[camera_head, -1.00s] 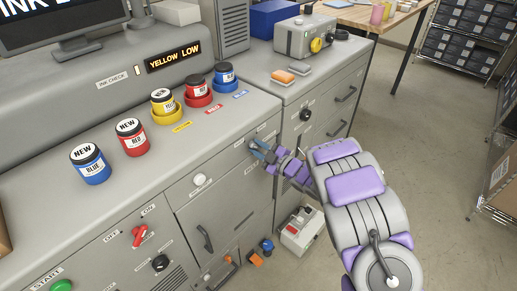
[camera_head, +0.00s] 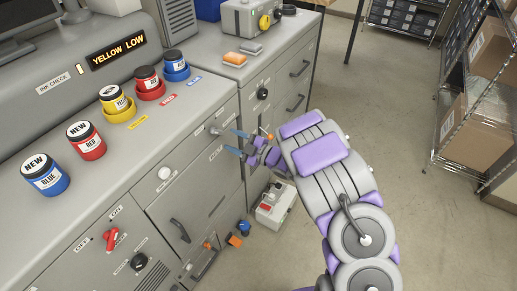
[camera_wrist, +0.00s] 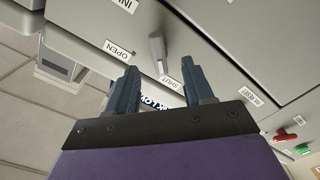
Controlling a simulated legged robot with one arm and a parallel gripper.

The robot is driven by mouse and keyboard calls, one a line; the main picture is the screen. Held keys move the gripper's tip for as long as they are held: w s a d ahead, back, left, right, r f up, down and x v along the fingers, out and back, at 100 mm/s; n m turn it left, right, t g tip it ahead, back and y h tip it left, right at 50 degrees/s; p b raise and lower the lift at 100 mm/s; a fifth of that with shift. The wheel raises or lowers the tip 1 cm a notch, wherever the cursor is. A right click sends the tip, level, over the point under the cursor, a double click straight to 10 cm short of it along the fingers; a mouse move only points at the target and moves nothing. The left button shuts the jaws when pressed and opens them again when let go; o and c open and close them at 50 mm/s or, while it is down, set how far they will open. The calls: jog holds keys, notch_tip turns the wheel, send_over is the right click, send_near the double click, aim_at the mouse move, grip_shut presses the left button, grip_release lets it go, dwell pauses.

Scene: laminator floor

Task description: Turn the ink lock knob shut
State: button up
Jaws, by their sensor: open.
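The ink lock knob (camera_wrist: 157,48) is a small grey lever on the cabinet front. In the wrist view its narrow end points toward the SHUT label (camera_wrist: 170,83), and the OPEN label (camera_wrist: 117,50) is off to its left. In the head view the knob (camera_head: 216,130) sits near the cabinet's top edge. My gripper (camera_wrist: 160,68) is open, its two dark fingers apart, with the knob in line with the gap between them. In the head view my gripper (camera_head: 237,142) is just right of the knob, empty and apparently clear of it.
Ink jars stand on the counter (camera_head: 130,165), including a yellow one (camera_head: 117,100). A red switch (camera_head: 111,238) and a white knob (camera_head: 164,173) are on the cabinet front. A grey box (camera_head: 275,205) sits on the floor below my gripper. Open floor lies to the right.

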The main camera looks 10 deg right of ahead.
jog(key=p+v, duration=0.1)
jog(key=v, duration=0.9)
jog(key=shift+s+d+p, duration=0.25)
jog(key=shift+d+p, duration=0.05)
jog(key=shift+d, duration=0.05)
jog(key=shift+w, duration=0.1)
